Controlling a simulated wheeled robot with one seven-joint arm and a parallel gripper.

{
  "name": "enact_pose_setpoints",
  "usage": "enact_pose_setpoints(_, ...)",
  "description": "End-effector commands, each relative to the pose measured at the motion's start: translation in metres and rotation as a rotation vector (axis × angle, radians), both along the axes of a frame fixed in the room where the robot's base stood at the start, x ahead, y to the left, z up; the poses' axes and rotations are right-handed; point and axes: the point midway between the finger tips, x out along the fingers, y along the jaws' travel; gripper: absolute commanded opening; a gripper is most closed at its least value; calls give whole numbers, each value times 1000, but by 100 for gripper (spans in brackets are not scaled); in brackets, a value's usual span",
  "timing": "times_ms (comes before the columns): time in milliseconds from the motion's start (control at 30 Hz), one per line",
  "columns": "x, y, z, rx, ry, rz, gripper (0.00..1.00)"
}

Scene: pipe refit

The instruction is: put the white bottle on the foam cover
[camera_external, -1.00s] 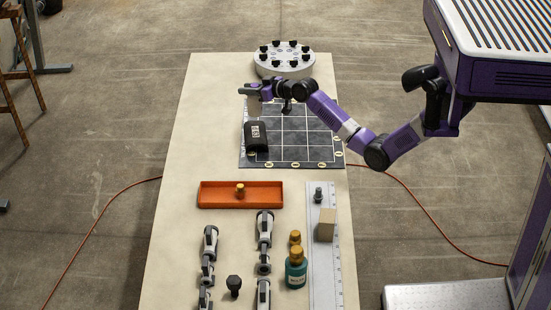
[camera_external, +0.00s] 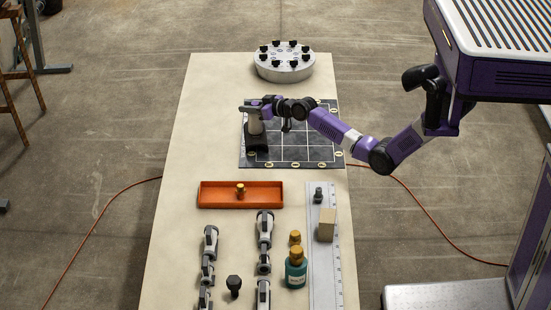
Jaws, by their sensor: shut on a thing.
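The block lies on the left part of the dark gridded mat (camera_external: 312,152).
A round grey disc with black knobs (camera_external: 284,70) stands at the back. An orange tray (camera_external: 215,195) lies in front of the mat. Nearer are a teal bottle (camera_external: 296,273), a wooden block (camera_external: 326,227), a ruler (camera_external: 322,285) and jointed grey pieces (camera_external: 264,228). The left table side is clear.

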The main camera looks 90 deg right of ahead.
Motion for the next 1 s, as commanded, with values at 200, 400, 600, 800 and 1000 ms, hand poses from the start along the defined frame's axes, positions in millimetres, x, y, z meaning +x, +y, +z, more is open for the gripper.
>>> enact_pose_setpoints(200, 0, 0, -2, 0, 0, 0, 47)
enact_pose_setpoints(400, 0, 0, -2, 0, 0, 0, 47)
enact_pose_setpoints(600, 0, 0, 4, 0, 0, 0, 47)
enact_pose_setpoints(800, -20, 12, 8, 1, 0, 0, 47)
enact_pose_setpoints(1000, -49, 29, 18, -1, -1, -1, 47)
